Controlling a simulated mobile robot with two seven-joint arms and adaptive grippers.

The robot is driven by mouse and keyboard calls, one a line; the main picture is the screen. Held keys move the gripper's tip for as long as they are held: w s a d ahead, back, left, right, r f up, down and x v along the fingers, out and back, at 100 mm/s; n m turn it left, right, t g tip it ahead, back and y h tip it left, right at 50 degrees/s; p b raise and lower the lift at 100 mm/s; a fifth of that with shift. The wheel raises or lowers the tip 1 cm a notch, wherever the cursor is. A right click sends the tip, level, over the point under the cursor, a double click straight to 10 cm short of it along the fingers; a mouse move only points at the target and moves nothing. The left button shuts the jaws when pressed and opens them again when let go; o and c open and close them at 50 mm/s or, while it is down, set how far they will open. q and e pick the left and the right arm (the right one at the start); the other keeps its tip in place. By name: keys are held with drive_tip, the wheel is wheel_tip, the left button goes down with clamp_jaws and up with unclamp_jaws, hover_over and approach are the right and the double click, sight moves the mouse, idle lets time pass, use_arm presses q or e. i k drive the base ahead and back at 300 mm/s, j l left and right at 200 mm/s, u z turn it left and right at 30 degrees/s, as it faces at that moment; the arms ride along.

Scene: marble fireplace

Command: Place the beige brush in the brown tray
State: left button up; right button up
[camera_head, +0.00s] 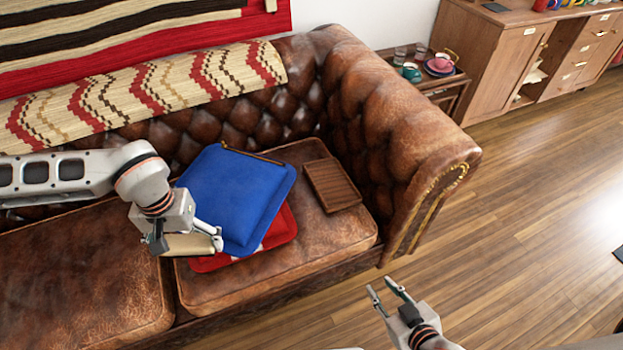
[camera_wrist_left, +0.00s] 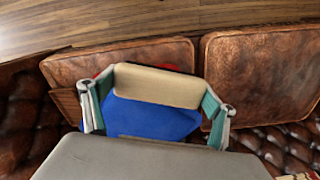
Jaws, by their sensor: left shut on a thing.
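My left gripper (camera_head: 186,240) is shut on the beige brush (camera_head: 190,245), holding it above the sofa in front of the blue cushion. In the left wrist view the beige brush (camera_wrist_left: 158,86) spans between the two fingers of my left gripper (camera_wrist_left: 158,108). The brown tray (camera_head: 332,185) lies on the right seat cushion of the sofa, right of the blue cushion; nothing shows in it. A part of the tray (camera_wrist_left: 66,104) also shows in the left wrist view, partly hidden by a finger. My right gripper (camera_head: 386,289) is open and empty, over the floor in front of the sofa.
A blue cushion (camera_head: 235,195) lies on a red cushion (camera_head: 285,228) between the brush and the tray. The sofa's tufted armrest (camera_head: 400,130) rises right of the tray. A side table with cups (camera_head: 440,64) stands beyond it.

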sight(336, 192)
drive_tip(key=i+l, duration=0.1)
drive_tip(key=l, duration=0.35)
drive_tip(key=i+l, duration=0.15)
drive_tip(key=l, duration=0.35)
drive_tip(key=i+l+u, duration=0.1)
drive_tip(key=l, duration=0.35)
drive_tip(key=i+l, duration=0.1)
drive_tip(key=l, duration=0.35)
